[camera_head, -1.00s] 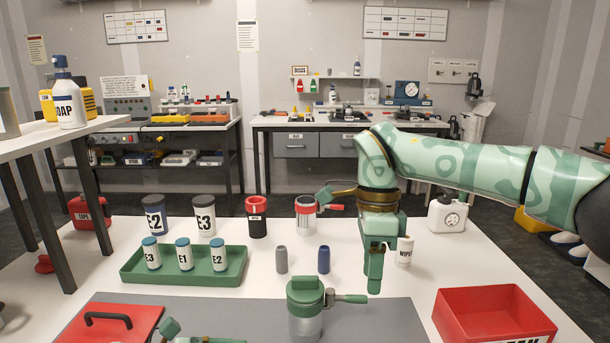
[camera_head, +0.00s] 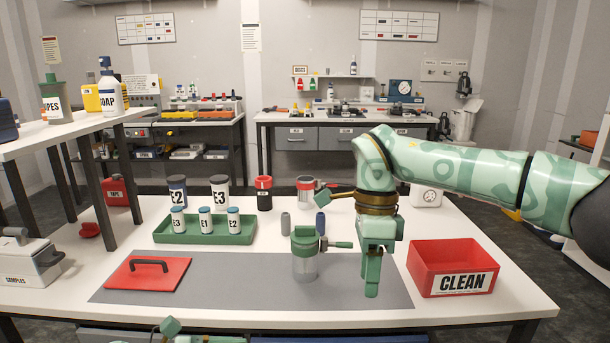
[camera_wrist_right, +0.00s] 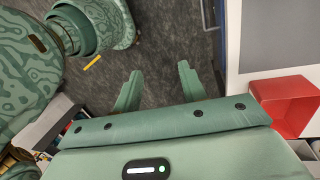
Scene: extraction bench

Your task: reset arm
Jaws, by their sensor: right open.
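My right gripper (camera_head: 378,280) hangs fingers down in the head view, in front of the grey mat's right end and left of the red CLEAN bin (camera_head: 459,268). In the right wrist view its two fingers (camera_wrist_right: 158,78) stand wide apart with nothing between them, over dark floor. The table edge and a red bin (camera_wrist_right: 290,105) show to the right there. A small green part of my left arm (camera_head: 180,334) shows at the bottom edge of the head view; its jaws cannot be made out.
A clear jar with green lid and handle (camera_head: 305,262) stands on the grey mat (camera_head: 240,290), left of my right gripper. A red lid (camera_head: 148,274) lies on the mat's left. Behind are a green tray (camera_head: 205,237) with small vials, larger E2 and E3 containers, and a red-topped container (camera_head: 264,195).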

